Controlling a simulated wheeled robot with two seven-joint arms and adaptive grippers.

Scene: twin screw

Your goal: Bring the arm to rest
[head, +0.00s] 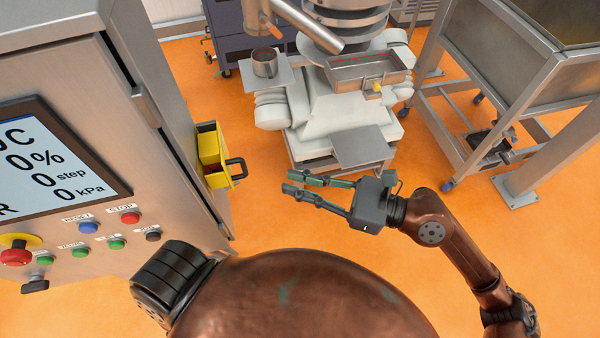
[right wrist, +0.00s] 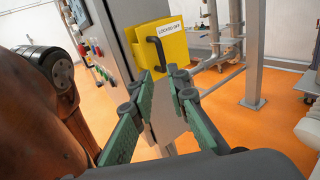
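My right arm (head: 445,240), copper-brown with dark joints, reaches in from the lower right. Its gripper (head: 296,182) is held over the orange floor, in front of the pale machine, with its green-and-grey fingers pointing left. In the right wrist view the gripper (right wrist: 160,75) shows a gap between its fingertips and nothing between them. It is open and empty. Beyond the fingertips stands the yellow box (right wrist: 180,45) with a white label, apart from them as far as I can tell. My left gripper is in neither view.
A metal cabinet (head: 165,95) with a screen and buttons stands at left, the yellow box (head: 212,150) on its side. A pale machine (head: 340,105) with a metal tray (head: 365,68) and a cup (head: 265,62) is behind. A steel frame (head: 510,100) stands right.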

